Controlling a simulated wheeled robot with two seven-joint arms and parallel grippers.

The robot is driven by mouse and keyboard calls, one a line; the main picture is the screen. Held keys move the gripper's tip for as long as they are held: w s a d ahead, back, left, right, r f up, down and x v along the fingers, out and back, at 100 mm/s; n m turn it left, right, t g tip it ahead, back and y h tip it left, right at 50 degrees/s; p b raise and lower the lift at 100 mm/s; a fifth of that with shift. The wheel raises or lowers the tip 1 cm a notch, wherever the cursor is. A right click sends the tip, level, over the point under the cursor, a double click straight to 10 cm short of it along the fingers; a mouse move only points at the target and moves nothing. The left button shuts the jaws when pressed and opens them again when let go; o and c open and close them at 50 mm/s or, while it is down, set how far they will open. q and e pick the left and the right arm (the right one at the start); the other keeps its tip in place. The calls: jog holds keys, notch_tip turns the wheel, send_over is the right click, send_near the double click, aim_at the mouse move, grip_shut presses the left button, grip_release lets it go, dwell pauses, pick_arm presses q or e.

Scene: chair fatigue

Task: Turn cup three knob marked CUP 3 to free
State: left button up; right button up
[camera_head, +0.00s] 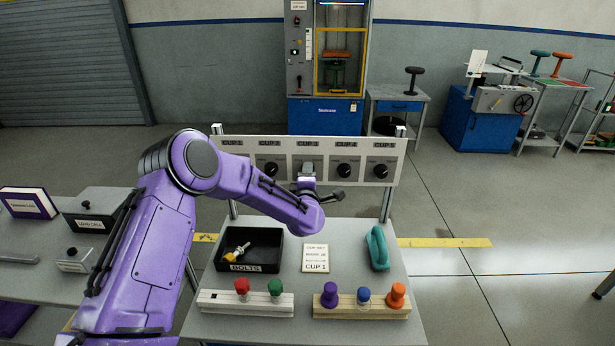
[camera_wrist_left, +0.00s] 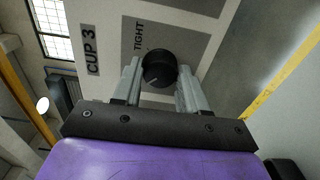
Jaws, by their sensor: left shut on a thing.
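The white panel (camera_head: 393,150) carries a row of black knobs under cup labels. In the left wrist view the CUP 3 label (camera_wrist_left: 91,50) and the word TIGHT (camera_wrist_left: 139,37) show beside a round black knob (camera_wrist_left: 159,68). A thin pale line on the knob's face slants toward the lower left of that picture. My left gripper (camera_wrist_left: 158,82) is shut on this knob, one finger on each side. In the head view my left gripper (camera_head: 307,175) is at the panel's middle and largely hides the knob. My right gripper is not in view.
Other knobs (camera_head: 344,170) flank the held one closely.

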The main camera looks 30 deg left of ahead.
pick_arm(q)
jog(key=o, duration=1)
jog(key=shift+w, duration=0.1)
jog(key=shift+o, duration=0.2)
jog(key=b+v, duration=0.2)
jog(key=v, duration=0.8)
jog(key=shift+s, duration=0.25)
jog(key=shift+d, duration=0.1)
